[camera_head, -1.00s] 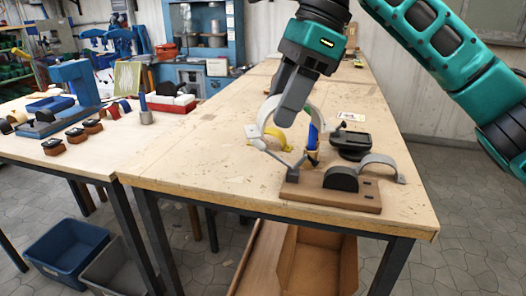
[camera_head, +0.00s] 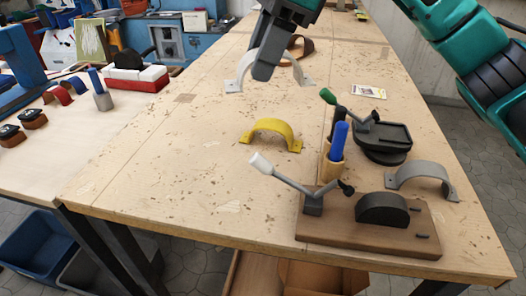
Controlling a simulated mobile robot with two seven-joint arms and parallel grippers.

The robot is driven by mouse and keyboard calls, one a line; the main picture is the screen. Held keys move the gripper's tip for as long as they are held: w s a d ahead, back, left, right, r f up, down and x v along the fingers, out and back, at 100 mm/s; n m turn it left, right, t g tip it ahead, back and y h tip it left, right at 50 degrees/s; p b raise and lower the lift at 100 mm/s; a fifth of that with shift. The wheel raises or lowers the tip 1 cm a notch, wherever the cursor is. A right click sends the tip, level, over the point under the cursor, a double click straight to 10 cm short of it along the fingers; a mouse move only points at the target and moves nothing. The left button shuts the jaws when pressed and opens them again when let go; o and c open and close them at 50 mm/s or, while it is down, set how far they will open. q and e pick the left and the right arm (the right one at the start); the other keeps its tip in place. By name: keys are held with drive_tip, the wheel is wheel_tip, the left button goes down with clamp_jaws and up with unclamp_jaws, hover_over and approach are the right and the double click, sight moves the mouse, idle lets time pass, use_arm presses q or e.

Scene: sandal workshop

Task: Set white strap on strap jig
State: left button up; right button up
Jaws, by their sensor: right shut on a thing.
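The white strap (camera_head: 241,73) is a curved band with flat, holed ends. My right gripper (camera_head: 265,72) is shut on it and holds it above the far middle of the table, hiding part of its arch. The strap jig (camera_head: 366,238) is a brown board at the front right of the table. It bears a black half-round form (camera_head: 382,209) and a clamp lever with a white knob (camera_head: 261,162). The form has no strap over it. My gripper is apart from the jig, beyond it and to the left. My left gripper is not in view.
A brown strap (camera_head: 300,45) lies far back. The table's left front is clear.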

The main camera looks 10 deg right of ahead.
wheel_tip(320, 180, down, 17)
drive_tip(key=shift+f+b, duration=0.15)
drive_tip(key=shift+b, duration=0.25)
drive_tip(key=shift+f, duration=0.25)
drive_tip(key=o, duration=1)
drive_tip(key=shift+r, duration=0.1)
drive_tip(key=v, duration=1.2)
drive_tip(key=shift+s+r, duration=0.1)
drive_tip(key=shift+r, duration=0.15)
drive_tip(key=shift+o, duration=0.2)
